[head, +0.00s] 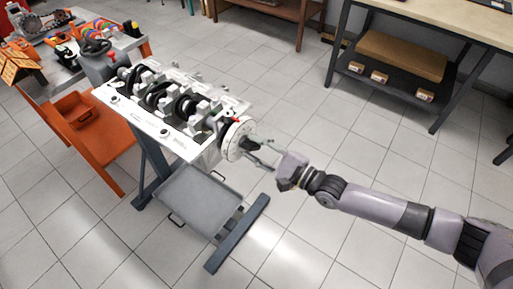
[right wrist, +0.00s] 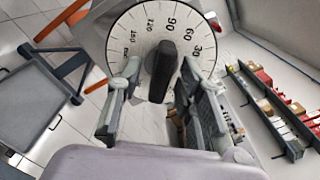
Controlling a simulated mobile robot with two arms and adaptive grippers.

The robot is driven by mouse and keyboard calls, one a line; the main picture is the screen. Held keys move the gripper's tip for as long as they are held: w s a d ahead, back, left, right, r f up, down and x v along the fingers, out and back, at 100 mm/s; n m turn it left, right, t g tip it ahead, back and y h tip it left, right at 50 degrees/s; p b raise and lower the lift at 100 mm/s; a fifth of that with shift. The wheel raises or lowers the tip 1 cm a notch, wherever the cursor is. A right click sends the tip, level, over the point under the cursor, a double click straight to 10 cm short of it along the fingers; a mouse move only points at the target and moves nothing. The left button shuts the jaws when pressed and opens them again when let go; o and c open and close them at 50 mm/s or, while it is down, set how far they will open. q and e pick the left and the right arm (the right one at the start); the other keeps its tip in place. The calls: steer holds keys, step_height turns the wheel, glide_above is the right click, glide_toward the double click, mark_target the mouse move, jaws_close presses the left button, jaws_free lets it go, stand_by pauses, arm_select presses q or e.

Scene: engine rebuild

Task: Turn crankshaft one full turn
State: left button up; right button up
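The engine block (head: 175,137) rests on a stand with the crankshaft (head: 185,107) lying along its open top. A white degree wheel (head: 235,130) is at the block's near right end. It also shows in the right wrist view (right wrist: 136,30), with numbers such as 30, 60, 90 and 120. A black handle (right wrist: 162,72) stands out across the wheel's face. My right gripper (head: 259,151) is in front of the wheel. Its fingers are open, one on each side of the handle, with gaps visible in the right wrist view. My left gripper is out of view.
A grey tray (head: 200,200) sits low on the stand's frame. An orange cart (head: 98,150) with tools and parts stands at the left. A workbench (head: 440,22) with boxes on its lower shelf is at the upper right. The tiled floor between is clear.

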steer(key=v, duration=1.2)
stand_by(0.4)
